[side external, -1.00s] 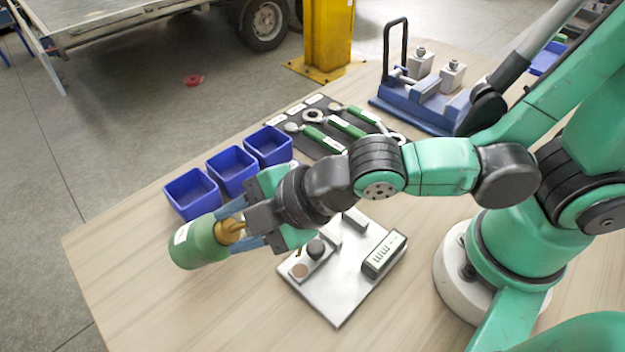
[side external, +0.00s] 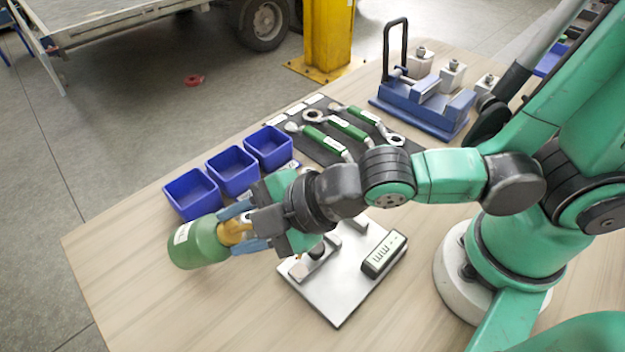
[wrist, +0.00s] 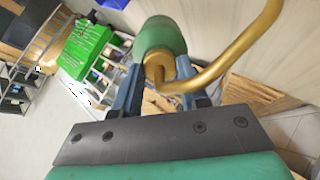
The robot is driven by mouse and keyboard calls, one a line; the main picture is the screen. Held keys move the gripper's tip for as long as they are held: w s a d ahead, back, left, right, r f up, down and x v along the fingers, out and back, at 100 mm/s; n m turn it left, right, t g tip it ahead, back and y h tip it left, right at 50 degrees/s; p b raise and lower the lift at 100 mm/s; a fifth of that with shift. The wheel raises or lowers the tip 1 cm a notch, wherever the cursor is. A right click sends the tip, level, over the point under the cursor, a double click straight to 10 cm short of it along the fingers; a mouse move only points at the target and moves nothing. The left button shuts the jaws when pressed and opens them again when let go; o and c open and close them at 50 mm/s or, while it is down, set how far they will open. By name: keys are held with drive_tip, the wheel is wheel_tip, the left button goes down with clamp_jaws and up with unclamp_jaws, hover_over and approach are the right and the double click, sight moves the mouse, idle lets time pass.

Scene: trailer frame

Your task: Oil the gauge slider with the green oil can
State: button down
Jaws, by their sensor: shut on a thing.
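The green oil can (side external: 198,245) has a brass neck and lies tilted on its side in my gripper (side external: 236,232). My gripper is shut on the brass neck, holding the can near the left of the table. In the wrist view the can (wrist: 160,36) sits between the fingers, and its curved brass spout (wrist: 235,60) reaches to the upper right.
Three blue bins (side external: 232,170) stand behind the gripper. A dark mat (side external: 318,150) with green-handled wrenches lies further back. A blue fixture (side external: 425,105) with a black handle stands at the back right. The table's front left is clear.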

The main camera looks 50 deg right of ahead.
drive_tip(key=shift+r+g+h, duration=1.7)
drive_tip(key=shift+r+g, duration=0.3)
drive_tip(key=shift+r, duration=0.05)
drive_tip(key=shift+r+g+h, duration=1.1)
drive_tip(key=shift+r+g, duration=0.3)
drive_tip(key=shift+r, duration=0.1)
